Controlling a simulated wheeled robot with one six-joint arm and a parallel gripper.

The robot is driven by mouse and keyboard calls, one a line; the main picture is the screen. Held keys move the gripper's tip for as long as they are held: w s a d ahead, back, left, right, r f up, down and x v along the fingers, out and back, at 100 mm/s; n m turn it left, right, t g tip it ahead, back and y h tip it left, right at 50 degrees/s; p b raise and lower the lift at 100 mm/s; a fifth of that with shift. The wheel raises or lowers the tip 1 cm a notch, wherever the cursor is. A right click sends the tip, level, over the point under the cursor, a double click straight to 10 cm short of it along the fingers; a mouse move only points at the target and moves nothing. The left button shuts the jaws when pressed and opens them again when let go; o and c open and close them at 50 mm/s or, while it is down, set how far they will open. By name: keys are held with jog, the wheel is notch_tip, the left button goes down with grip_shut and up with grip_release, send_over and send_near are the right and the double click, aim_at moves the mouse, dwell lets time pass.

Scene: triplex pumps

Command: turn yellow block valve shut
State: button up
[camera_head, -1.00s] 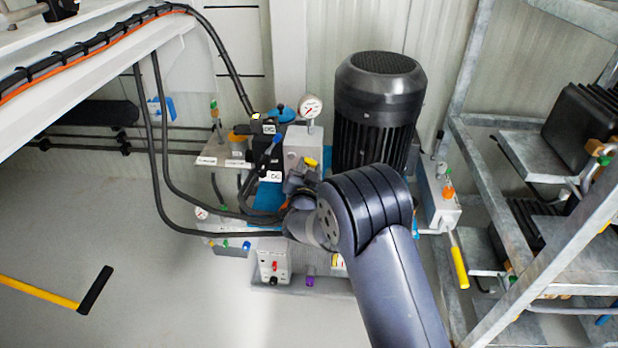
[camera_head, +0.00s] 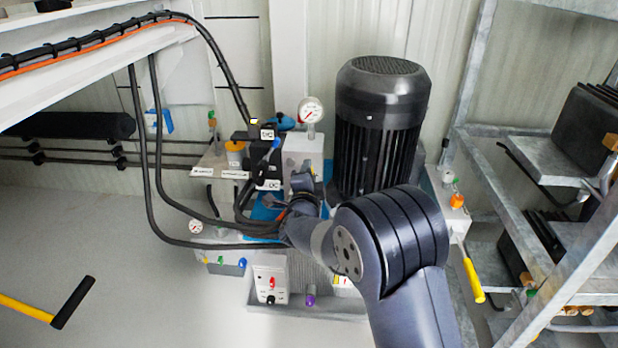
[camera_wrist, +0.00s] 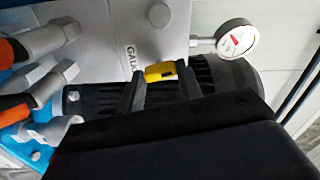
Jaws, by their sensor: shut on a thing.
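The yellow block valve's handle (camera_wrist: 165,72) shows in the wrist view as a short yellow piece between the fingertips, in front of the grey pump block marked with dark letters. My gripper (camera_wrist: 162,82) has its two dark fingers on either side of it and is shut on it. In the head view my gripper (camera_head: 303,183) is at the front of the pump block, left of the black motor. The valve's exact angle cannot be told.
A pressure gauge (camera_head: 311,110) stands just above the block, and the black motor (camera_head: 381,120) is close on the right. Black hoses (camera_head: 150,170) loop at the left. A metal rack (camera_head: 490,180) stands at the right. Orange-ended fittings (camera_wrist: 15,50) crowd the wrist view's left.

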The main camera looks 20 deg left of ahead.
jog(key=shift+m, duration=1.6)
jog(key=o, duration=1)
jog(key=p+v, duration=0.2)
jog(key=v, duration=0.8)
jog(key=shift+s+p, duration=0.35)
jog(key=shift+p, duration=0.05)
